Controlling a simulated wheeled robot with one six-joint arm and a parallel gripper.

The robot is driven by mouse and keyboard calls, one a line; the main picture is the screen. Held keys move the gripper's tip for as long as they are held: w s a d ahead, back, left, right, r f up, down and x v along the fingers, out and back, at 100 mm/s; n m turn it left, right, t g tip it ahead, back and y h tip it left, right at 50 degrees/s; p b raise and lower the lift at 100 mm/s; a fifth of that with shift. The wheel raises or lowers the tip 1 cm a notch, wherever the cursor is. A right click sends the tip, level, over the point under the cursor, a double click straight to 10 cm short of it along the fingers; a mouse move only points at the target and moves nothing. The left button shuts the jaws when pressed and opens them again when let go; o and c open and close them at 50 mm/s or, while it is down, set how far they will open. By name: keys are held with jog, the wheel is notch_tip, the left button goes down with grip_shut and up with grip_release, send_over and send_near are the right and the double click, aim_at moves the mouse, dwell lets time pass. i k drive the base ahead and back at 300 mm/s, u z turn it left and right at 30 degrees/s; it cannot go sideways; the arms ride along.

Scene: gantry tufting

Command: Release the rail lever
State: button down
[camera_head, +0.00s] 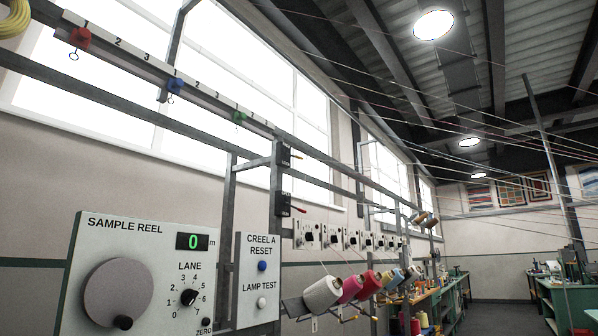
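A long numbered rail (145,66) runs high across the left, carrying a red slider (80,38), a blue slider (175,85) and a green slider (239,117) with small hooks or rings below. On the upright post right of the rail are two black lever boxes. The upper box (284,156) has a short orange-yellow handle (297,156) pointing right; its label seems to read LOCK. The lower box (282,204) has a red handle (299,210) tilted slightly down to the right; its lettering is too small to read surely. My gripper is not in view.
A SAMPLE REEL panel (166,230) shows a green 0, a lane dial (189,297) and a large round crank (118,293). Beside it is a CREEL A panel (247,288) with blue and white buttons. Yarn cones (322,295) stick out at right; thin yarns cross overhead.

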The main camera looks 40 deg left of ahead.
aim_at(286, 154)
jog(key=u, duration=0.35)
jog(key=i, duration=0.8)
jog(key=u, duration=1.45)
jog(key=i, duration=0.6)
jog(key=u, duration=0.6)
